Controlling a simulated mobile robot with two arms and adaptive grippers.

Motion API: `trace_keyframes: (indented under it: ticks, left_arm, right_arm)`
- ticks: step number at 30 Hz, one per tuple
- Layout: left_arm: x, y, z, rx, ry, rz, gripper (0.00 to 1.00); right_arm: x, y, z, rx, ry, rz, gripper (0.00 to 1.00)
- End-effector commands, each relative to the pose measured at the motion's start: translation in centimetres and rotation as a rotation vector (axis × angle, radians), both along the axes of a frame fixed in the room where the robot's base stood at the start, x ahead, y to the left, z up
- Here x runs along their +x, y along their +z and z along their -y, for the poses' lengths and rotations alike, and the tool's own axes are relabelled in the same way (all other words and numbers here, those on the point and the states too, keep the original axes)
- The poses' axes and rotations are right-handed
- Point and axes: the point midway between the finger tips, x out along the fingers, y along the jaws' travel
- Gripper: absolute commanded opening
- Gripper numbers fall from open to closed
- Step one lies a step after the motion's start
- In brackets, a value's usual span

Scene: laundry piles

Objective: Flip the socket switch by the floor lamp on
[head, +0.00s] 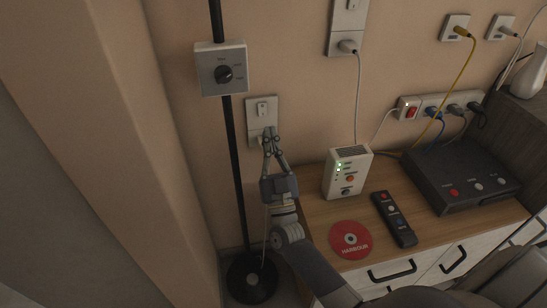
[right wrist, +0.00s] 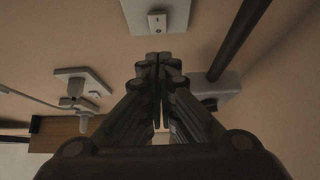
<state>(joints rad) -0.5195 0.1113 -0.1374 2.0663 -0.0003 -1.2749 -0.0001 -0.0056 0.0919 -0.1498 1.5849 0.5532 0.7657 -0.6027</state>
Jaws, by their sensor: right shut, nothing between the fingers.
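The floor lamp shows in the head view as a black pole (head: 234,150) with a dial box (head: 221,70) and a round black base (head: 252,279). Just right of the pole, a pale socket plate (head: 254,117) with a small rocker switch (head: 262,108) is on the wall. My right gripper (head: 270,132) is shut and empty, its tips in front of the plate's lower part, below the switch, hiding some of it. In the right wrist view the closed fingertips (right wrist: 158,58) point toward the plate (right wrist: 176,10) and switch (right wrist: 157,22). Contact cannot be told. My left gripper is not in view.
A wooden cabinet (head: 315,215) at right holds a white router box (head: 347,172), a red disc (head: 350,240), a remote (head: 394,219) and a black box (head: 462,175). Another socket (head: 347,30) with a plug and a power strip (head: 432,101) are on the wall above.

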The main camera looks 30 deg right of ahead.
Motion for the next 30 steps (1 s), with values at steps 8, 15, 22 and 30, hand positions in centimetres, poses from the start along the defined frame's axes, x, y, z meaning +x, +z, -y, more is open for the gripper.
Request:
trace_keyframes:
  ticks: [8,15,22,30]
  left_arm:
    - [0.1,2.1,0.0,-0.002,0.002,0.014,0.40]
    - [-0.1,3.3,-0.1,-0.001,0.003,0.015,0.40]
    - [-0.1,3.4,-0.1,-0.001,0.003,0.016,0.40]
    - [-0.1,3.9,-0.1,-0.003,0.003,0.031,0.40]
  right_arm:
    - [3.9,0.6,1.0,-0.002,0.000,-0.001,0.00]
    - [5.1,0.5,1.3,-0.001,-0.001,-0.001,0.00]
    - [5.1,0.5,1.3,-0.001,-0.001,-0.001,0.00]
    - [5.3,0.0,1.4,-0.005,-0.001,0.018,0.00]
